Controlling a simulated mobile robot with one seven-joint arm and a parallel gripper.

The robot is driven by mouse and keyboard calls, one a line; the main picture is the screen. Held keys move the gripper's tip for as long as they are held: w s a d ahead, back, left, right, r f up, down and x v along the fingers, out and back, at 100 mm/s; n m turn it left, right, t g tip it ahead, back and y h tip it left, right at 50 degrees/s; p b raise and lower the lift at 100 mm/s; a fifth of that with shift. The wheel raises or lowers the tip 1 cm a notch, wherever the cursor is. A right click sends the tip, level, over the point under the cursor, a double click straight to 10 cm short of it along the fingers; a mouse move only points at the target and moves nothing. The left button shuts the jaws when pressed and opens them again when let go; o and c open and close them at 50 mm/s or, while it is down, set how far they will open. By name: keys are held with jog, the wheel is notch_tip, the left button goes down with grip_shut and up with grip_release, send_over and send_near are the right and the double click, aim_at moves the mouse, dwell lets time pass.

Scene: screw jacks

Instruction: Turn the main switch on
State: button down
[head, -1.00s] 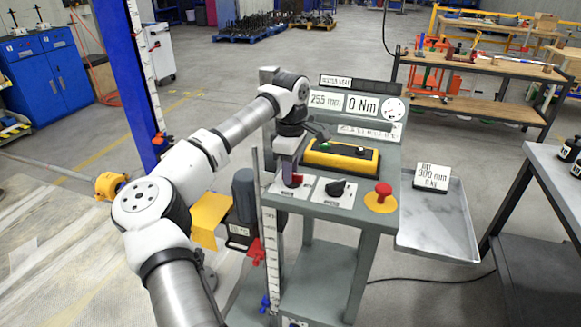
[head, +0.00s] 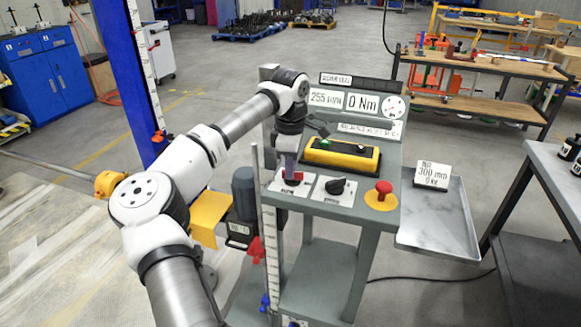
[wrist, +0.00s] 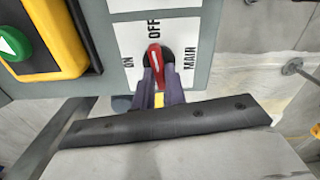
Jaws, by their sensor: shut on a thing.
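The main switch (wrist: 154,56) has a red handle with a white line, on a dark round base. It sits on a white plate (wrist: 118,35) marked ON, OFF and MAIN. In the wrist view the handle's far end points up toward OFF, and ON lies to its left. In the head view the red handle (head: 296,176) shows at the front left of the grey console. My gripper (wrist: 160,83) is shut on the handle; its fingers hide the handle's near end. It also shows in the head view (head: 290,174), pointing down at the switch.
Right of the main switch are a black knob (head: 336,186) and a red mushroom button (head: 383,188). A yellow button box (head: 342,157) lies behind them on the console. A grey tray (head: 440,225) hangs on the console's right side.

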jog(key=n, duration=0.3)
jog(key=shift+s+n+b, duration=0.1)
jog(key=shift+n+b, duration=0.2)
jog(key=shift+b, duration=0.05)
jog(key=n+b, duration=0.1)
jog(key=n, duration=0.3)
jog(key=shift+s+n, duration=0.1)
jog(key=shift+n, duration=0.2)
jog(key=n, duration=0.4)
jog(key=shift+d+b, duration=0.1)
jog(key=shift+b, duration=0.25)
jog(key=shift+s+n+b, duration=0.1)
jog(key=shift+n+b, duration=0.2)
jog(key=shift+n, duration=1.6)
jog(key=c, duration=1.4)
grip_release()
jog(key=shift+c, duration=0.2)
